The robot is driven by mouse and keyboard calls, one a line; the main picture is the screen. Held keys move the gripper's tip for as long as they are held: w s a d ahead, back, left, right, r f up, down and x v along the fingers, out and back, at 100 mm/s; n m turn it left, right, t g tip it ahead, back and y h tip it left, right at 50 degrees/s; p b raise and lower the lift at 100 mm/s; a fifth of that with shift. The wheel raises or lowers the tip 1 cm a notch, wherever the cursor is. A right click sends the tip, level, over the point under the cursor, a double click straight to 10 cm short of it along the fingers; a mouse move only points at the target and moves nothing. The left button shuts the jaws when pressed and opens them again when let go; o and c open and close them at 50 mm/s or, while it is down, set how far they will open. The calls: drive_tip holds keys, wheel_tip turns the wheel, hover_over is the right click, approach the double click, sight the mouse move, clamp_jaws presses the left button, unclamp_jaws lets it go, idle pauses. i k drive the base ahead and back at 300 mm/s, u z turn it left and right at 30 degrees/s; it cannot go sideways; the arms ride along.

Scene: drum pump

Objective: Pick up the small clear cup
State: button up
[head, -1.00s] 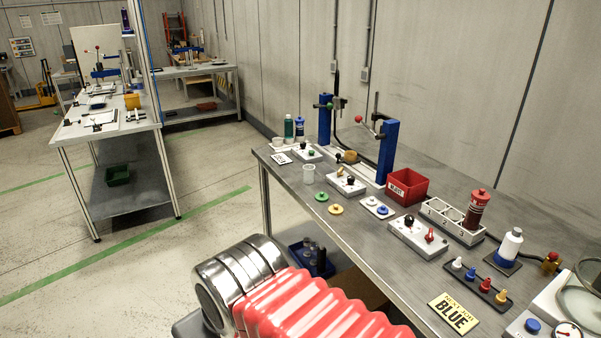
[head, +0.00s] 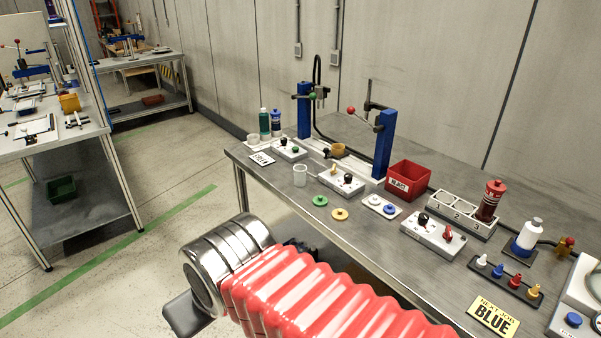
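The small clear cup (head: 300,175) stands upright on the left part of the grey metal workbench (head: 262,190), near its front edge. It looks pale and translucent, and nothing touches it. My arm, with a red ribbed sleeve and shiny metal rings, fills the lower middle of the head view, in front of the bench and below the cup.
A green disc (head: 320,201) and a yellow disc (head: 340,214) lie right of the cup. A switch box (head: 341,183) and blue-posted fixture (head: 384,145) stand behind. A red reject bin (head: 408,181), bottle rack (head: 462,214) and white bottle (head: 529,234) are further right.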

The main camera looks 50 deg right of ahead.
sight(300, 176)
drive_tip(key=z, duration=0.4)
drive_tip(key=i, duration=1.25)
drive_tip(key=z, duration=0.45)
